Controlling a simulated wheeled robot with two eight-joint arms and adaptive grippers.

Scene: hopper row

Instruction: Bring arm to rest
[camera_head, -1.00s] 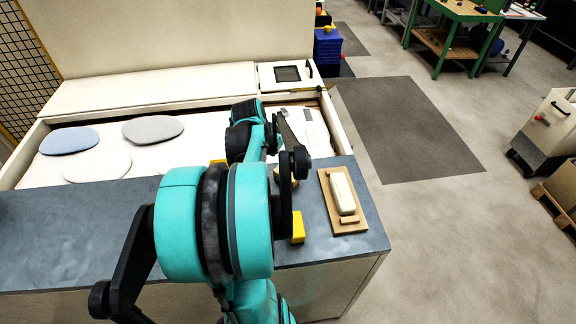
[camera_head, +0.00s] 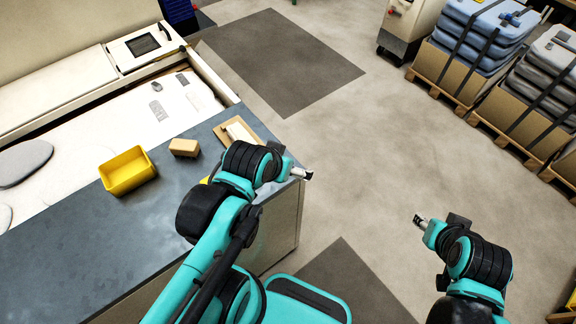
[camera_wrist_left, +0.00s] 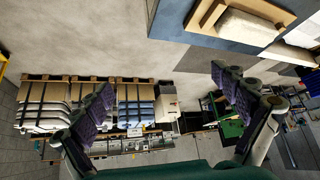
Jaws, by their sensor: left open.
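My left arm comes in from the bottom in the head view and reaches past the counter's right end. My left gripper (camera_head: 302,174) is above the floor just off that end. In the left wrist view my left gripper (camera_wrist_left: 162,80) has its two fingers wide apart, with nothing between them. My right gripper (camera_head: 420,221) is at the lower right in the head view, over open floor and apart from everything. It is too small there to tell whether its fingers are open.
The grey counter (camera_head: 75,255) holds a yellow bin (camera_head: 128,171), a tan block (camera_head: 184,147) and a wooden board (camera_head: 226,133) with a white piece. Pallets with blue stacked goods (camera_head: 480,40) stand at the upper right. The floor between is clear.

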